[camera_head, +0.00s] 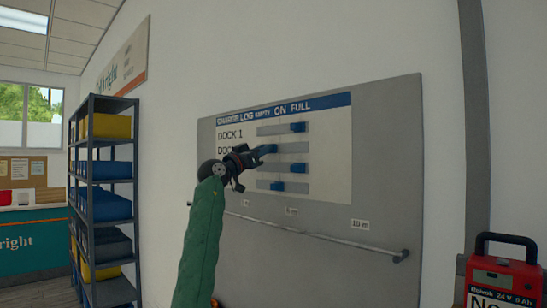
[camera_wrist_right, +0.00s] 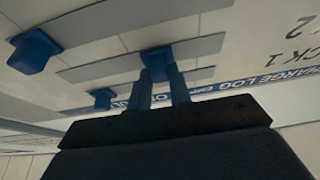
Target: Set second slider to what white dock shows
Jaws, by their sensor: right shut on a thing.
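The wall board (camera_head: 345,180) carries a charge log with rows of blue sliders under the words EMPTY, ON and FULL. My right gripper (camera_head: 258,152) is shut on the second slider (camera_head: 267,149), in the DOCK 2 row. That slider sits left of its slot's middle in the head view; the gripper partly hides the row. The wrist view, upside down, shows the right fingertips (camera_wrist_right: 160,85) on the same slider (camera_wrist_right: 155,62). The first slider (camera_head: 298,127) and third slider (camera_head: 298,168) stand near the FULL end. I see no white dock. My left gripper is not in view.
A lower slider (camera_head: 278,186) sits left of its slot's middle. A metal rail (camera_head: 320,238) crosses the board below, with small labels. A red battery case (camera_head: 503,270) is at the lower right. A shelf rack (camera_head: 105,200) with yellow and blue bins stands at left.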

